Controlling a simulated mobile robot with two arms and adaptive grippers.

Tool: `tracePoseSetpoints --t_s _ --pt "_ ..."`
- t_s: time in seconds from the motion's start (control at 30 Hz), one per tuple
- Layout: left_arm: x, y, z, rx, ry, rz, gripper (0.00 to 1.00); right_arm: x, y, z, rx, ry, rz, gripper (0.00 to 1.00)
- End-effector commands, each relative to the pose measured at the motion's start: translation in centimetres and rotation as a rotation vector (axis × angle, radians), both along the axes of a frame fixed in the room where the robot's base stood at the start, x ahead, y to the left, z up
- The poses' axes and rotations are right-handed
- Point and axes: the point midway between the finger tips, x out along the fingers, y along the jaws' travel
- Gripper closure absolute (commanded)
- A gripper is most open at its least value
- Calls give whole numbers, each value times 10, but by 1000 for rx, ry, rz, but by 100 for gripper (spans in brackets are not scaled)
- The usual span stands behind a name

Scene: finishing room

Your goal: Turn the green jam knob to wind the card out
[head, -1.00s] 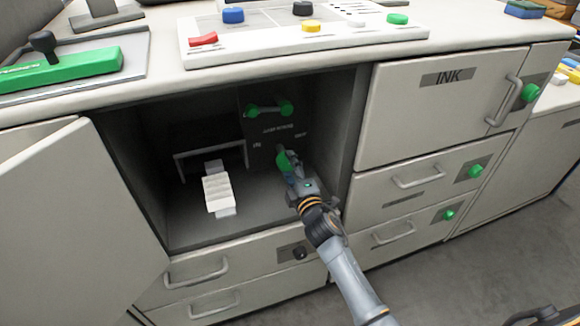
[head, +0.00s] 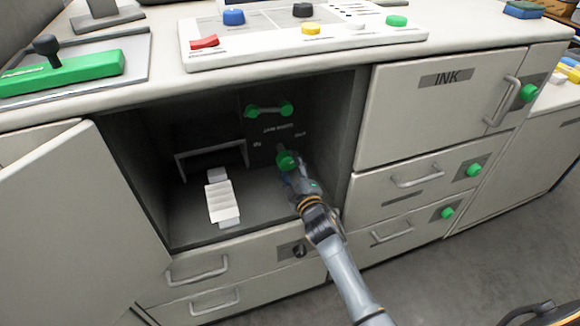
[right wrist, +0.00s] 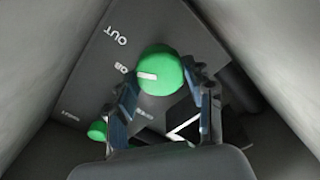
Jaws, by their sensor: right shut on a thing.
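The green jam knob (head: 287,160) is on the dark panel inside the open compartment. In the right wrist view the knob (right wrist: 160,68) is round and green with a white mark on its face. My right gripper (head: 295,177) reaches into the compartment. In the right wrist view its fingers (right wrist: 165,90) lie on both sides of the knob, shut on it. The white card (head: 223,204), pale and ribbed, lies on the compartment floor in front of a dark slot frame (head: 211,150). My left gripper is not in view.
The open door (head: 70,220) stands to the left. Drawers with handles are below and to the right, some with green knobs (head: 473,170). A button panel (head: 260,54) lies on top.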

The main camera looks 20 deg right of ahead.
Motion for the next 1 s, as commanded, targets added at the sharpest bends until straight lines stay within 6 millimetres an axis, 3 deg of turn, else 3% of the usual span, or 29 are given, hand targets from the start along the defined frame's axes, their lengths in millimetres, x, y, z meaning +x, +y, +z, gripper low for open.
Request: tracePoseSetpoints --t_s 0.17,0.2,0.3,0.7,0.87,1.0 --pt "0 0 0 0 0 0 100 0 0 -1 2 3 -1 80" --pt "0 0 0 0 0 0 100 0 0 -1 2 3 -1 44" --pt "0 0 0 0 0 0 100 0 0 -1 2 3 -1 25" --pt "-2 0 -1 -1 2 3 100 -5 0 -1 -1 1 0 25" --pt "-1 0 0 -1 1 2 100 -30 -1 -2 0 2 0 25" --pt "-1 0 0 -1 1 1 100 -61 -2 -2 1 4 0 25"
